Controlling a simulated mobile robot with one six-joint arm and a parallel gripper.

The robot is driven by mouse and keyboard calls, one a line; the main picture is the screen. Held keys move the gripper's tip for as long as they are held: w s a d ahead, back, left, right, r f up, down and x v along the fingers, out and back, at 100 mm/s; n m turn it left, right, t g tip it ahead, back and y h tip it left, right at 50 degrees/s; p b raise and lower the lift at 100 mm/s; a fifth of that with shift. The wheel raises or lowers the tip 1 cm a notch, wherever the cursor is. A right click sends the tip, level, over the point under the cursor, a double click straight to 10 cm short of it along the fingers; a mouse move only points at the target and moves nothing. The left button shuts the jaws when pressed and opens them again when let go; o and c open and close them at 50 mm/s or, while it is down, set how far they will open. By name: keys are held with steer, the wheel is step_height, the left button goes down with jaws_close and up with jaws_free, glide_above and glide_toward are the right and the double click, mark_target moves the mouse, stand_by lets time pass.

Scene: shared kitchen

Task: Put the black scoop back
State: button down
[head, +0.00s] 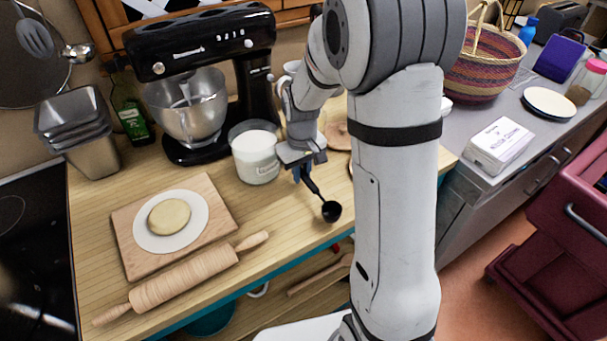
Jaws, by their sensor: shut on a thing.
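The black scoop (331,211) shows in the head view, its handle running up to my gripper and its round bowl hanging down to the right. My gripper (303,170) is shut on the scoop's handle and points down over the wooden counter, to the right of a glass jar of white powder (256,158). The scoop appears near the counter's front edge; whether the bowl touches the surface I cannot tell. My arm hides part of the counter behind and to the right.
A black stand mixer (203,45) with a steel bowl stands behind the jar. A board (126,225) with flattened dough and a rolling pin (185,280) lie to the left.

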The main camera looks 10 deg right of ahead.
steer(key=shift+w+f, duration=0.1)
steer(key=shift+f, duration=0.8)
steer(key=shift+f, duration=0.2)
steer(key=c, duration=1.4)
jaws_free()
steer(key=shift+r, duration=0.1)
steer(key=shift+o, duration=0.2)
